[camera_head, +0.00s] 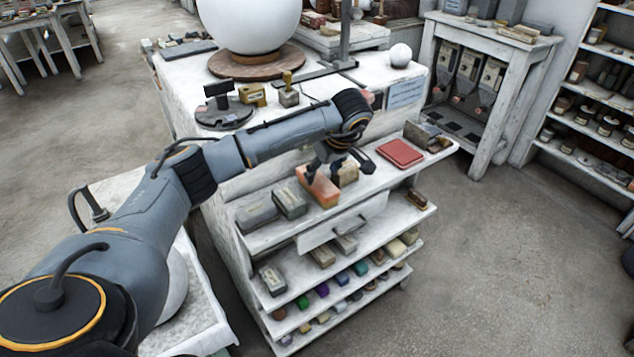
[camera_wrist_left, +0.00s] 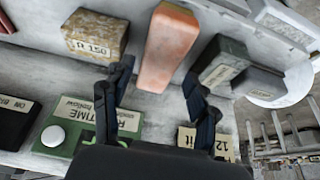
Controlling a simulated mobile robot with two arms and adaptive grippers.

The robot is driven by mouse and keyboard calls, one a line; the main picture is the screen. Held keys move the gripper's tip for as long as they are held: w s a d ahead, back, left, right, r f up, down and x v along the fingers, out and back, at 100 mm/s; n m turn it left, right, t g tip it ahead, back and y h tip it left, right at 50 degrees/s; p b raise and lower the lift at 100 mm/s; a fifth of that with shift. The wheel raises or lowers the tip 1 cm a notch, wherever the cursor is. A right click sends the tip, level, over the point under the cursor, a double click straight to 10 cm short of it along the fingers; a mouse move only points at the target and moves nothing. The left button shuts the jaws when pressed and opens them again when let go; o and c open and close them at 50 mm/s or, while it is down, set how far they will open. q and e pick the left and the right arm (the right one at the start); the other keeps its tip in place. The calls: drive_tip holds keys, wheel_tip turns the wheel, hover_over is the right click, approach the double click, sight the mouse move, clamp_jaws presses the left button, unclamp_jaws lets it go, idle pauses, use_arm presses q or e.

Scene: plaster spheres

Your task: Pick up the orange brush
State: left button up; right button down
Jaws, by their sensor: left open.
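The orange brush (camera_head: 318,187) lies on the top shelf of the white stand, between grey blocks and a tan block. In the left wrist view the orange brush (camera_wrist_left: 168,48) points down the picture toward the gap between my fingers. My left gripper (camera_head: 340,163) is above the shelf, close to the brush. In the wrist view my left gripper (camera_wrist_left: 158,80) has its two dark fingers spread, with nothing between them. Whether a finger touches the brush I cannot tell. My right gripper is not in view.
A speckled tan block (camera_wrist_left: 95,35) and a greenish-grey block (camera_wrist_left: 219,60) flank the brush closely. Grey blocks (camera_head: 290,199) and a red pad (camera_head: 400,153) share its shelf. A large white sphere (camera_head: 250,22) stands behind. Open floor lies right.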

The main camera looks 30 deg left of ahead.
sight(318, 178)
use_arm(q)
drive_tip(key=p+x, duration=0.2)
drive_tip(key=x, duration=0.3)
drive_tip(key=shift+a+f, duration=0.2)
drive_tip(key=shift+w+f, duration=0.1)
drive_tip(key=shift+f, duration=0.1)
drive_tip(key=c, duration=1)
drive_tip(key=shift+r, duration=0.1)
drive_tip(key=shift+a+r, duration=0.1)
drive_tip(key=shift+r, duration=0.15)
wheel_tip(318, 178, up, 2)
drive_tip(key=shift+r+b, duration=0.1)
drive_tip(key=shift+b, duration=0.9)
drive_tip(key=s+d+r+b, duration=0.2)
drive_tip(key=s+d+r, duration=0.2)
drive_tip(key=s+r, duration=0.6)
drive_tip(key=shift+s+d, duration=0.25)
drive_tip(key=shift+s, duration=1.45)
